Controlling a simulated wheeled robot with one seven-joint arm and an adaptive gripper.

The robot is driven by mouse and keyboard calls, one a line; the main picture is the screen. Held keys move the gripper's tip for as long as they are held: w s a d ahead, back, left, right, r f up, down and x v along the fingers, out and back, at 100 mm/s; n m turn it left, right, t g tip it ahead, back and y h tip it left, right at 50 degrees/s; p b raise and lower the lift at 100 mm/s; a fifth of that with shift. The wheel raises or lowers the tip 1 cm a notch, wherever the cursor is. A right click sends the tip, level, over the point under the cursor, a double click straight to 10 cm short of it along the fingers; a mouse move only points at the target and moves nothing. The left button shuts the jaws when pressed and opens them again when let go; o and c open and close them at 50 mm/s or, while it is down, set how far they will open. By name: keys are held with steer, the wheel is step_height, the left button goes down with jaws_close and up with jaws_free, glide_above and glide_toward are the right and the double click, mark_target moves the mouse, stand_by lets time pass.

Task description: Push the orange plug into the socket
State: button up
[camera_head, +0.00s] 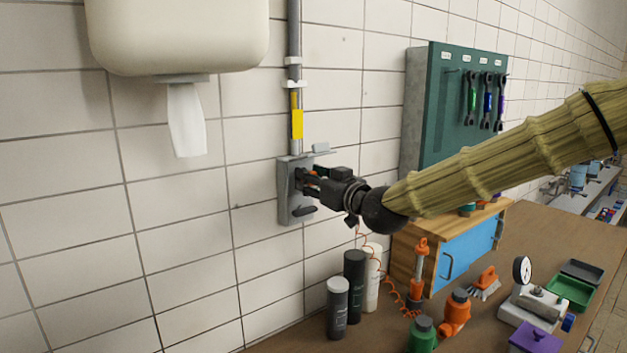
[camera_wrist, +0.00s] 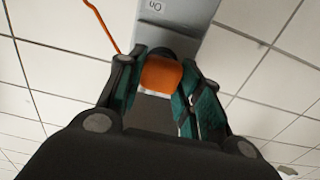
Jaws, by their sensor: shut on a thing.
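The orange plug (camera_wrist: 161,75) is between the fingers of my gripper (camera_wrist: 158,82) in the wrist view, with the fingers shut on it. In the head view only a bit of orange shows between the fingers of my gripper (camera_head: 307,180). The plug is right at the grey socket box (camera_head: 289,210) on the tiled wall. The box also shows in the wrist view (camera_wrist: 190,20). My fingers and the plug hide the socket opening, so I cannot tell how deep the plug sits. An orange cord (camera_wrist: 105,28) shows at the upper left in the wrist view.
Below are bottles (camera_head: 338,308) on the workbench (camera_head: 462,325). A wooden cabinet with a blue door (camera_head: 468,258) and a green tool board (camera_head: 465,85) stand right.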

steer(key=shift+w+a, duration=0.25)
steer(key=shift+w, duration=0.1)
stand_by(0.3)
steer(key=o, duration=1)
steer(key=shift+s+d, duration=0.1)
steer(key=v, duration=1.1)
steer(key=shift+s+d, duration=0.2)
steer(key=shift+s, duration=0.1)
